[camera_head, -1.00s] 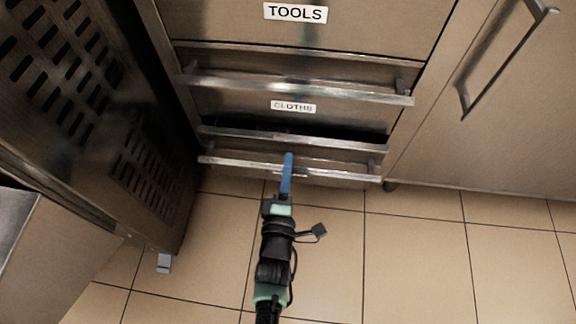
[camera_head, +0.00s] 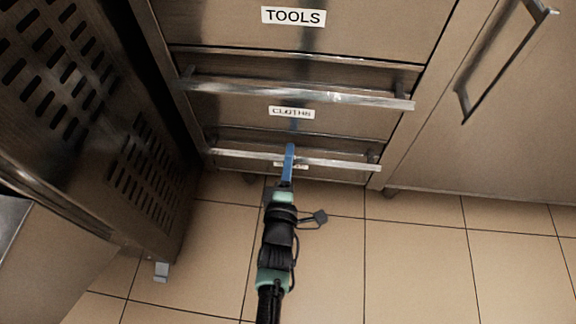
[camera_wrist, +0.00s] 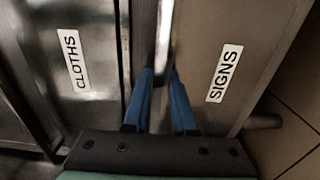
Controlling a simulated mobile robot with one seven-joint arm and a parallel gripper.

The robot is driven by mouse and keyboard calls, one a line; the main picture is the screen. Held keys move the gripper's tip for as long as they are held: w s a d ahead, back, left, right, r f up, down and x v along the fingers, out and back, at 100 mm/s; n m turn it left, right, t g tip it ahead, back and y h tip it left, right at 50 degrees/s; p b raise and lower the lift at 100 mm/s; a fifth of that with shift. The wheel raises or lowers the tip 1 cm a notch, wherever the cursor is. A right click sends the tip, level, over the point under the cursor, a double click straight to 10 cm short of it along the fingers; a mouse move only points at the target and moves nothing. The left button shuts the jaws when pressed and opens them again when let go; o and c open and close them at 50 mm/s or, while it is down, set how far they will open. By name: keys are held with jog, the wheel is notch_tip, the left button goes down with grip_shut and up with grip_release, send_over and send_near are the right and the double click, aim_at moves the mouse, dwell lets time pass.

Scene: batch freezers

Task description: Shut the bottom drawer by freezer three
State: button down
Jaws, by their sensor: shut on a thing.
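The bottom drawer (camera_head: 335,176) is the lowest of a steel stack and carries a SIGNS label, readable in the wrist view (camera_wrist: 224,73). Its bar handle (camera_head: 335,163) runs across its front. My gripper (camera_head: 289,152), with blue fingers, is shut on this handle near its middle; the fingers also show in the wrist view (camera_wrist: 161,78). The drawer front looks flush or nearly flush with the drawer above, and no open gap shows behind it. My fingers and arm hide part of the handle and the label in the head view.
The CLOTHS drawer (camera_head: 240,108) and TOOLS drawer (camera_head: 230,22) above look shut; the CLOTHS handle (camera_head: 300,95) juts out over the bottom drawer. A perforated dark steel unit (camera_head: 130,150) stands close at left, a cabinet door (camera_head: 500,120) at right. Tiled floor (camera_head: 420,260) in front is clear.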

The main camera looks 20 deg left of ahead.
jog(key=shift+w+a, duration=0.1)
jog(key=shift+w, duration=0.1)
jog(key=c, duration=0.7)
grip_release()
jog(key=shift+s, duration=0.1)
jog(key=shift+p+v, duration=2.95)
jog(key=shift+v, duration=3.45)
